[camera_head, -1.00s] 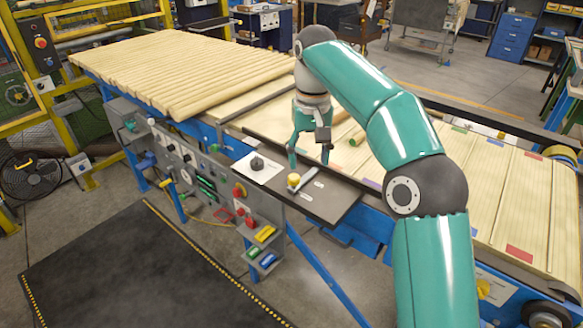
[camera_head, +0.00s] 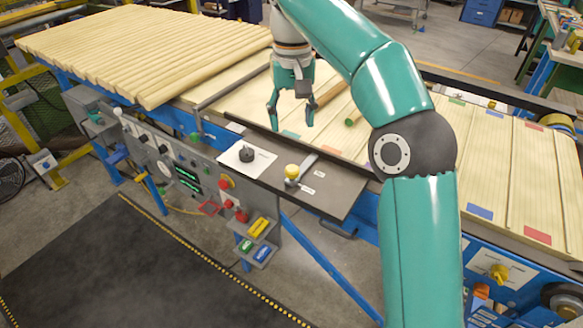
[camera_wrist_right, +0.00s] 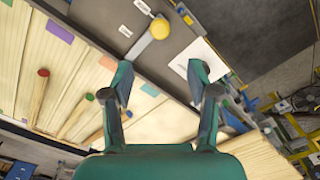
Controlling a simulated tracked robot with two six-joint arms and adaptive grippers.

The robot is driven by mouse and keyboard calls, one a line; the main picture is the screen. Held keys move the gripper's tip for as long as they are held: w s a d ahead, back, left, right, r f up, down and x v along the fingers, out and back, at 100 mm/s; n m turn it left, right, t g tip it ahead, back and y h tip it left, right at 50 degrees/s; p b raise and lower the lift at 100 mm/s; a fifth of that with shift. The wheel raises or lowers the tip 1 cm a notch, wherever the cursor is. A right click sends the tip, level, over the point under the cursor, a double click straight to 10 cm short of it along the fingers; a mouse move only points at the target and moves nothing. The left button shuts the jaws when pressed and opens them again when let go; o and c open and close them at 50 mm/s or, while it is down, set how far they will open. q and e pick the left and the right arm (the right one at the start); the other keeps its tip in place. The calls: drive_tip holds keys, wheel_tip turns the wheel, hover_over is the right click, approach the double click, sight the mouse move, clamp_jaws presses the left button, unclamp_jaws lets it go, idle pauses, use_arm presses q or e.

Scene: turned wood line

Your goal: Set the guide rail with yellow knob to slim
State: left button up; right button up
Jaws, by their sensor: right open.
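The guide rail is a short grey bar (camera_head: 303,167) on a dark plate (camera_head: 340,186), with a round yellow knob (camera_head: 292,171) at its near end. Two small white labels lie beside the bar; their text is too small to read. In the right wrist view the yellow knob (camera_wrist_right: 160,28) and grey bar (camera_wrist_right: 141,46) lie beyond the fingertips. My right gripper (camera_head: 291,120) is open and empty, raised behind the knob and apart from it. Its two spread fingers also show in the right wrist view (camera_wrist_right: 161,72). My left gripper is not in view.
A black dial on a white plate (camera_head: 246,157) sits left of the knob. Red buttons (camera_head: 236,213) and coloured blocks (camera_head: 259,227) are on the panel front. Wooden boards (camera_head: 350,150) and loose rods (camera_head: 329,92) lie behind the plate.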

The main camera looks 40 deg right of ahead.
sight(292, 168)
wheel_tip(292, 168, down, 12)
drive_tip(key=shift+r+b, duration=0.15)
drive_tip(key=shift+b, duration=1.1)
drive_tip(key=shift+f, duration=0.55)
clamp_jaws()
